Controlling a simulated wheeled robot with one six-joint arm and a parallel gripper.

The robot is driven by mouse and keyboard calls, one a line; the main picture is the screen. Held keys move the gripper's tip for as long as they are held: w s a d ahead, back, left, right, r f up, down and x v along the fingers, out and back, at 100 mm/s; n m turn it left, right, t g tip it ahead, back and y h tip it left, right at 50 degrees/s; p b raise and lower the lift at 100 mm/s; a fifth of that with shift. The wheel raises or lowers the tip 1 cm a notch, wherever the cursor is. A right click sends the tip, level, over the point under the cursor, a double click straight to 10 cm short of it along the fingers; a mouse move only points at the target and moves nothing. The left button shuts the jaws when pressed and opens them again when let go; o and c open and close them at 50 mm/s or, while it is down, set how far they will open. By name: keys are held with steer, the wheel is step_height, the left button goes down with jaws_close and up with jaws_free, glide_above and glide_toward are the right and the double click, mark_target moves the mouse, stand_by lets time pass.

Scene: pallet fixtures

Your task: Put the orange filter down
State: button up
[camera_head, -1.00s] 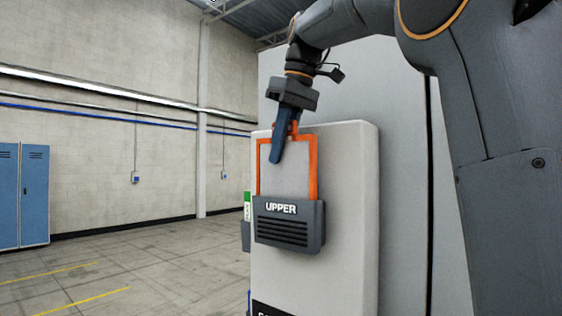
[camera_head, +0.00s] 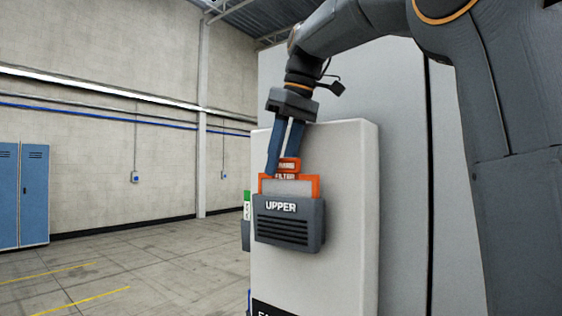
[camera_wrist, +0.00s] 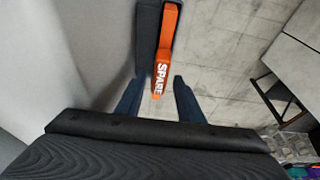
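The orange filter (camera_head: 313,185) sits upright in the dark grey holder marked UPPER (camera_head: 290,234) on the front of a light grey cabinet. Only its top edge and orange handle show above the holder; the lower part is hidden inside. My gripper (camera_head: 280,165) is just above the holder with its two blue fingers spread, one on each side of the handle. In the wrist view the filter's orange top (camera_wrist: 167,35), lettered SPARE, lies between the open fingers (camera_wrist: 157,88), with visible gaps beside it.
The light grey cabinet (camera_head: 350,200) stands close behind the holder. Lockers (camera_head: 34,190) stand at the far left, and the floor (camera_head: 150,270) between is clear. In the wrist view a dark-edged grey unit (camera_wrist: 295,65) is at the right, with colourful items (camera_wrist: 300,171) below.

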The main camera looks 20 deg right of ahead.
steer(key=shift+f, duration=0.35)
steer(key=v, duration=1.3)
steer(key=shift+w+r+p, duration=0.15)
steer(key=shift+r+p, duration=0.05)
steer(key=shift+p, duration=0.15)
steer(key=shift+a+r, duration=0.1)
